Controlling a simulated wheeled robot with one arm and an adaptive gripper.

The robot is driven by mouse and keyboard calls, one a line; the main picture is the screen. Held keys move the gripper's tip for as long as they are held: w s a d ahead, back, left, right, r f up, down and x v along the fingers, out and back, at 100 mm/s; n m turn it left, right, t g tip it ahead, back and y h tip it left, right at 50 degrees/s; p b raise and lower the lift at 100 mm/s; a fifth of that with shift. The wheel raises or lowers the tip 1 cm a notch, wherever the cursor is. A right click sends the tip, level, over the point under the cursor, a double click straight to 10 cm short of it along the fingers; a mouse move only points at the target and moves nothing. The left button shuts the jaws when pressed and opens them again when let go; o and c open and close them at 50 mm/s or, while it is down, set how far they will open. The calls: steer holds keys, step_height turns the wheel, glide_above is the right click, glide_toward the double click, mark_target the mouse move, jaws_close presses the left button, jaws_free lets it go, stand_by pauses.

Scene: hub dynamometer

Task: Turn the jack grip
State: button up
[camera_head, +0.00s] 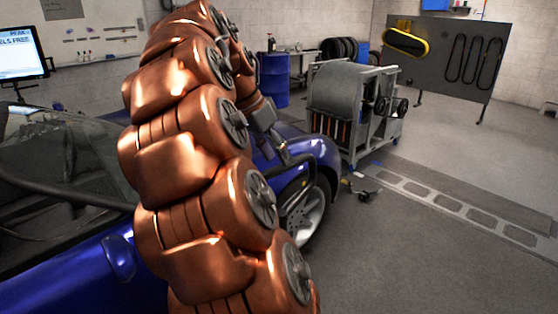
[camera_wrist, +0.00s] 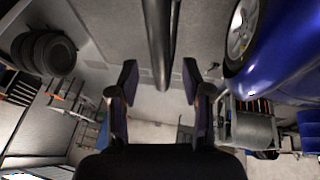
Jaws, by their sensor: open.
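A dark, smooth bar (camera_wrist: 160,40), which looks like the jack grip, comes in from the top edge of the wrist view. Its rounded end sits midway between my fingertips, with a gap on both sides. How deep it lies between the fingers I cannot tell. My gripper (camera_wrist: 160,82) is open and empty, its two dark fingers spread apart. In the head view my gripper (camera_head: 288,152) is beside the front of the blue car (camera_head: 312,147), above the front wheel (camera_head: 305,218). My copper arm hides much of the car, and the grip is not clear there.
A grey wheeled dynamometer unit (camera_head: 345,95) stands beyond the car's nose. A small dark device (camera_head: 365,194) lies on the floor near the wheel. A blue drum (camera_head: 275,80) and stacked tyres (camera_wrist: 45,53) stand farther off. The floor at the right is mostly clear.

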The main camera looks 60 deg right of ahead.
steer(key=shift+x, duration=1.35)
steer(key=shift+c, duration=0.4)
jaws_close()
